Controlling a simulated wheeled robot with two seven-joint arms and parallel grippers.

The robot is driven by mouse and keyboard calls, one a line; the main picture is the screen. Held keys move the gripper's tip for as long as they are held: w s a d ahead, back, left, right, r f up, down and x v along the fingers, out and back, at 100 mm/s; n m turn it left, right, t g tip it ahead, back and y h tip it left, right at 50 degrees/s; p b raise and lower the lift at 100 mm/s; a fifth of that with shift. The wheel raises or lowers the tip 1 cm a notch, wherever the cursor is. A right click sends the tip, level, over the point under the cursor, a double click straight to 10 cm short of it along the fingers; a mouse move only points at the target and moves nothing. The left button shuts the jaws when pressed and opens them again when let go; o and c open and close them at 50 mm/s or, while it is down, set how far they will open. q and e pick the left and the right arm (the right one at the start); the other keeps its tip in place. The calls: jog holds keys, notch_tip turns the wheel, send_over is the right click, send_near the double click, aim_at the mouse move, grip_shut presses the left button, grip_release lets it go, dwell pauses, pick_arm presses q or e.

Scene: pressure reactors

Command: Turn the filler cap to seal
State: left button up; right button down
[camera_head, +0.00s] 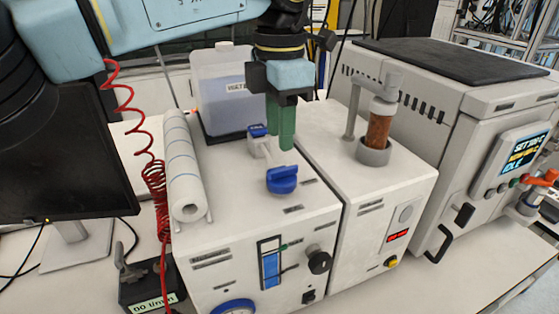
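The blue cap (282,180) sits on top of the white front unit (235,215). Just behind it, a second blue-topped fitting (258,130) rises from a pale stem; I cannot tell which one is the filler cap. My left gripper (281,143) comes down from above with its green fingers pointing down. Its fingertips appear above and behind the nearer blue cap, apart from it in the picture. The fingers overlap in this view, so their gap cannot be judged. Nothing is visibly held. My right gripper is not in view.
A glass column with brown filling (380,125) stands right. A large cabinet (440,95) is at right, a monitor (60,160) at left. A red coiled hose (155,185) hangs at left.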

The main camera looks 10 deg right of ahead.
aim_at(279, 168)
pick_arm(q)
notch_tip(279, 168, down, 7)
jog(key=shift+w+r, duration=0.1)
jog(key=shift+r, duration=0.1)
grip_shut()
